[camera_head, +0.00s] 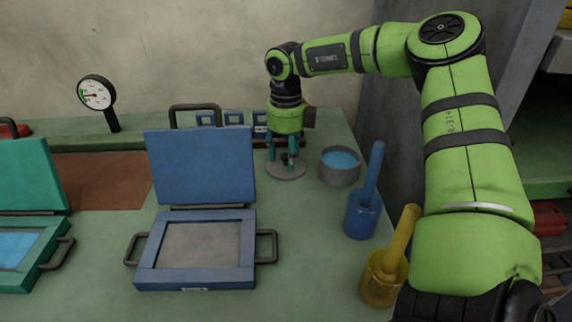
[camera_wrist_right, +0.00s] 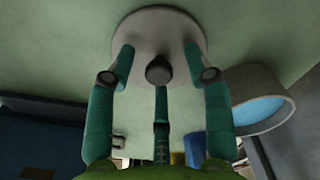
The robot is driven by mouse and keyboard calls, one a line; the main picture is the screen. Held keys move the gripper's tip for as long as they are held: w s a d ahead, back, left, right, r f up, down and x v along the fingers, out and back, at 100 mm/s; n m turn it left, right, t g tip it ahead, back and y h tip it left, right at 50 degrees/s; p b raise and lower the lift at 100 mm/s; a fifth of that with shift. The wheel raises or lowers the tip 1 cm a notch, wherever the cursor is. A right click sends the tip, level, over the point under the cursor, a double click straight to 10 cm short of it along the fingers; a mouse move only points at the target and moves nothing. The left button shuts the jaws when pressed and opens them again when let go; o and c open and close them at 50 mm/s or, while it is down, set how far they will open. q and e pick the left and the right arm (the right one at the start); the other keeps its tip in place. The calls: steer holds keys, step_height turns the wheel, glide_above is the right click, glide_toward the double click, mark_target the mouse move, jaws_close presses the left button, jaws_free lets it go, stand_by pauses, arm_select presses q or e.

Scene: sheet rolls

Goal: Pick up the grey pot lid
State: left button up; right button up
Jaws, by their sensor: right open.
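The grey pot lid (camera_head: 287,171) lies flat on the green table, right of the blue mould's raised cover. In the right wrist view the lid (camera_wrist_right: 155,22) is a pale disc with a dark round knob (camera_wrist_right: 158,70) at its middle. My right gripper (camera_head: 286,161) points down over the lid. Its teal fingers (camera_wrist_right: 160,75) stand apart around the knob, with the fingertips close to the lid's surface. I cannot tell whether they touch it. The gripper is open and holds nothing. My left gripper is not in view.
A grey pot (camera_head: 339,168) with blue liquid stands just right of the lid. A blue cup with a handle (camera_head: 364,211) and a yellow one (camera_head: 385,277) stand nearer. The blue mould (camera_head: 246,262) is at front left, and a dial gauge (camera_head: 97,94) stands behind.

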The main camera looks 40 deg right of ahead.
jaws_close()
